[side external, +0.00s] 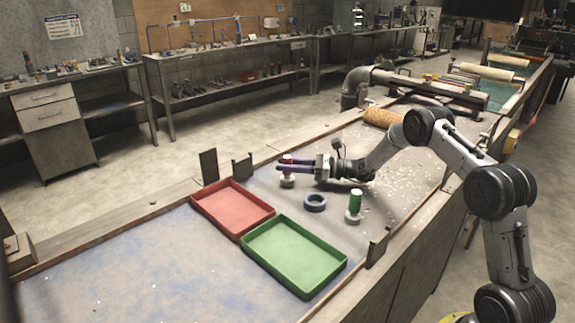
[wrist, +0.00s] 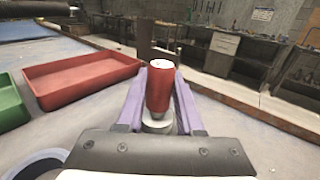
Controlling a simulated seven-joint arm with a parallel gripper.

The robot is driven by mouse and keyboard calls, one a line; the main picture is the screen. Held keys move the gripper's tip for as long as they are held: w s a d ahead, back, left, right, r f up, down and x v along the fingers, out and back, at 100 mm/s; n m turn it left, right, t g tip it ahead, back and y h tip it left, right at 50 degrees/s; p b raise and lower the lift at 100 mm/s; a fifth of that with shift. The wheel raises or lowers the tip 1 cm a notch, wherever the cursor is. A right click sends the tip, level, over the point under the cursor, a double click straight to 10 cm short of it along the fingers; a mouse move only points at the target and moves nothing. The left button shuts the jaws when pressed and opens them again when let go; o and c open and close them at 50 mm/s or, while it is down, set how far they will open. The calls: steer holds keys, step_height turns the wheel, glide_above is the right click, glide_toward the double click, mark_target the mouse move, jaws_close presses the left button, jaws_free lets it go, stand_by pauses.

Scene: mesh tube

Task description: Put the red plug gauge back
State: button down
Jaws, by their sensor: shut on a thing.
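The red plug gauge (wrist: 159,92) stands upright between the purple fingers of my gripper (wrist: 160,98) in the wrist view. Its lower end is over a pale round base (wrist: 157,126); whether it is seated there or just above is hard to tell. In the side view the red gauge (side external: 287,159) shows between the fingers of my gripper (side external: 285,166), with a light base (side external: 287,182) directly below. My gripper is shut on the red gauge, level with the bench. A green plug gauge (side external: 355,201) stands upright on its own light base (side external: 353,217) to the right.
A blue-grey ring (side external: 315,202) lies between the two gauges. A red tray (side external: 268,210) and a green tray (side external: 342,264) lie in front. Dark upright plates (side external: 208,165) stand near the far edge. The bench is clear at the left.

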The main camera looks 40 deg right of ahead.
steer(key=shift+f, duration=0.1)
steer(key=c, duration=0.5)
jaws_free()
steer(key=shift+c, duration=0.2)
